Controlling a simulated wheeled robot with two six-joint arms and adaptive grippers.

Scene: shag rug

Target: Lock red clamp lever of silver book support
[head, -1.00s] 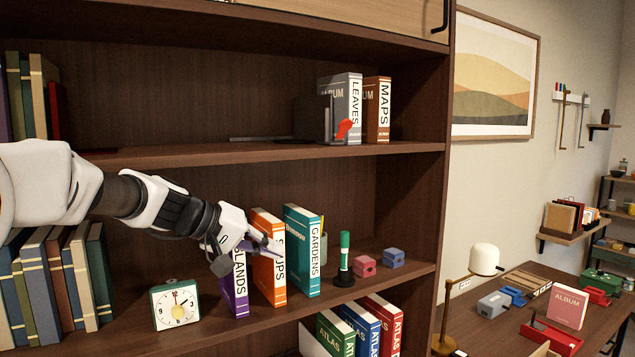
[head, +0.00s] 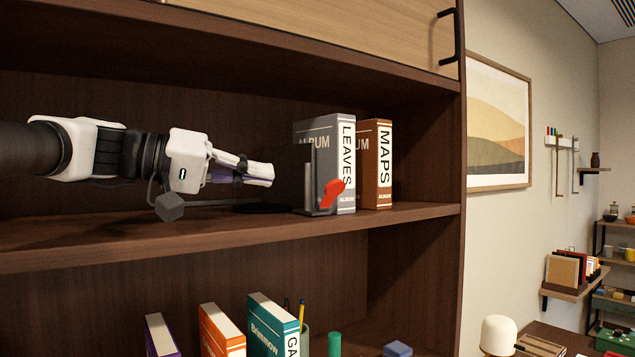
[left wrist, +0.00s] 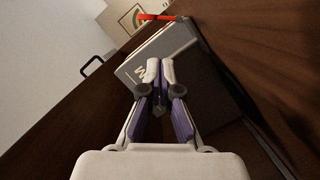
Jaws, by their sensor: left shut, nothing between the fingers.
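The silver book support (head: 312,180) stands on the upper shelf, against the left side of the grey LEAVES album (head: 346,165). Its red clamp lever (head: 332,191) is at its front and tilts up to the right. My left gripper (head: 270,174) is shut and empty, pointing right, a short way left of the support. In the left wrist view the gripper (left wrist: 160,65) has its fingertips together, with the grey album (left wrist: 160,55) beyond them and the red lever (left wrist: 155,17) near the top. My right gripper is not in view.
A brown MAPS album (head: 376,165) stands right of the grey one. The shelf board (head: 200,225) left of the support is mostly clear. The shelf above and the right side panel (head: 435,150) bound the space. Books (head: 222,330) stand on the shelf below.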

